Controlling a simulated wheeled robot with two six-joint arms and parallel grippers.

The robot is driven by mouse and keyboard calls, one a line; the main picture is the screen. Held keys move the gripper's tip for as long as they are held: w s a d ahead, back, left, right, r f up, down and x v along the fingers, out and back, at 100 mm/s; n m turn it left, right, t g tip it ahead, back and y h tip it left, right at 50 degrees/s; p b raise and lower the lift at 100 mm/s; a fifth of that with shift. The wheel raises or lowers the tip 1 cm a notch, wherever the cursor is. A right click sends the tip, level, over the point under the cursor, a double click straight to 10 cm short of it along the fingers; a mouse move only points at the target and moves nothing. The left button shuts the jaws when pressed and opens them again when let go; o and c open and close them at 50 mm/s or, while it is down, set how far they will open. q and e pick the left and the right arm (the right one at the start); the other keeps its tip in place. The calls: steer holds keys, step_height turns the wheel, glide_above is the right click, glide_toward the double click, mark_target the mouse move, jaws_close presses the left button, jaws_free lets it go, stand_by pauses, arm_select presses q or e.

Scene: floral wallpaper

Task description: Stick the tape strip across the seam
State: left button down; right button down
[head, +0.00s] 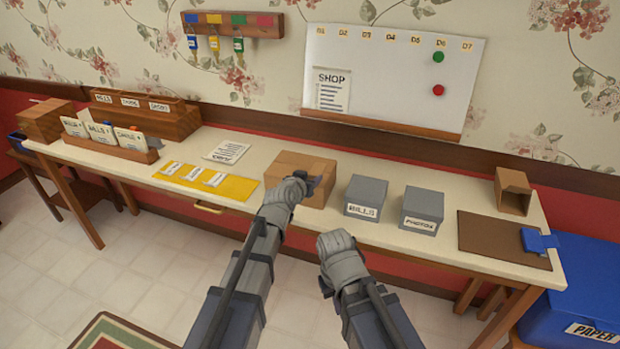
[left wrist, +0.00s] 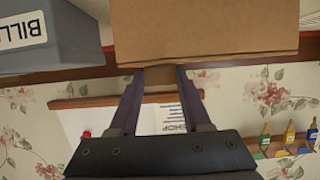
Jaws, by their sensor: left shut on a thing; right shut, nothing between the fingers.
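A brown cardboard box (head: 287,165) stands mid-table, its top crossed by a faint line that may be the seam. It fills the top of the left wrist view (left wrist: 205,30). My left gripper (head: 312,186) is at the box's front right, close to it; contact cannot be told. In the left wrist view its fingers (left wrist: 160,75) are shut on a small tan piece (left wrist: 158,83), apparently the tape strip, close to the box's edge. The strip cannot be made out in the head view. My right gripper (head: 328,240) is shut and empty, lower, in front of the table edge.
Two grey boxes, BILLS (head: 366,197) and PHOTOS (head: 422,210), stand right of the cardboard box. A yellow mat (head: 240,188) with labels and a paper (head: 228,152) lie left. A brown board (head: 490,240) lies at the right end. Bare tabletop shows between them.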

arm_select(q)
jaws_free()
stand_by(0.5)
steer(key=shift+s, duration=0.1)
steer(key=p+v, duration=0.2)
steer(key=v, duration=0.4)
steer(key=shift+s+r+p, duration=0.2)
steer(key=shift+s+p, duration=0.15)
stand_by(0.4)
steer(key=shift+a, duration=0.15)
steer(key=s+a+f+n+g+y, duration=0.2)
steer(key=s+a+f+g, duration=0.45)
steer(key=s, duration=0.35)
steer(key=s+a+f+n+g+y, duration=0.1)
steer(key=s+a+f+g+y, duration=0.1)
steer(key=s+a+f+g, duration=0.6)
steer(key=s+d+r+m+p, duration=0.1)
steer(key=s+d+r+p, duration=0.2)
steer(key=d, duration=0.3)
steer(key=s+d+r+m+t+y+p, duration=0.1)
steer(key=s+d+r+m+p, duration=0.1)
steer(key=s+d+r+p, duration=0.2)
steer(key=s+d+r, duration=0.1)
steer(key=d, duration=0.1)
steer(key=shift+s+d, duration=0.35)
